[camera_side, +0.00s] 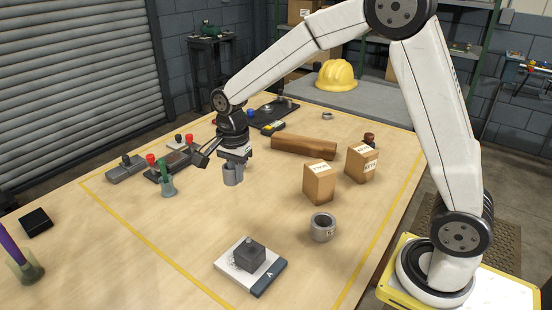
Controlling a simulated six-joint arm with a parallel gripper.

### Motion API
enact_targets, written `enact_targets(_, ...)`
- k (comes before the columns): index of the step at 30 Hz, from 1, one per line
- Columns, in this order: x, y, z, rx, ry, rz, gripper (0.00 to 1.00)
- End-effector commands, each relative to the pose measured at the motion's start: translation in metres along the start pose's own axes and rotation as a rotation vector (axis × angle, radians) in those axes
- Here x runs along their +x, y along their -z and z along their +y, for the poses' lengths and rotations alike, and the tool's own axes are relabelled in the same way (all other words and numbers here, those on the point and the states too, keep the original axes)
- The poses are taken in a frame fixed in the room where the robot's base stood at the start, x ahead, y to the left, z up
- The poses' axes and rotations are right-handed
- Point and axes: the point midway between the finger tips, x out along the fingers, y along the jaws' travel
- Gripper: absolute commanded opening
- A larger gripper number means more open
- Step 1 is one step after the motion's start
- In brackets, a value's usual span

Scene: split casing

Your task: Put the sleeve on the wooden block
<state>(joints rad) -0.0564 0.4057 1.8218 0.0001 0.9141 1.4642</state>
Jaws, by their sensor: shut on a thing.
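My gripper (234,157) is shut on a grey, hollow-looking cylindrical piece (232,175), which looks like the sleeve. It points down over the left middle of the table. The piece is upright; I cannot tell whether its lower end touches the table. A long brown wooden block (303,147) lies on its side behind and to the right of the gripper, apart from it. The upper part of the held piece is partly hidden by the fingers.
Two tan labelled boxes (319,183) (361,163) stand right of the gripper. A grey ring (323,227) and a plate with a dark grey block (249,257) are nearer the front.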

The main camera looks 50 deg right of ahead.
Motion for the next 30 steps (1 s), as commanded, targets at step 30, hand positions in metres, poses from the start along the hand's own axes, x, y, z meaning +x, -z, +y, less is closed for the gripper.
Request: enact_targets(30,-0.04,0.238,0.122,0.127,0.002,0.002,0.0)
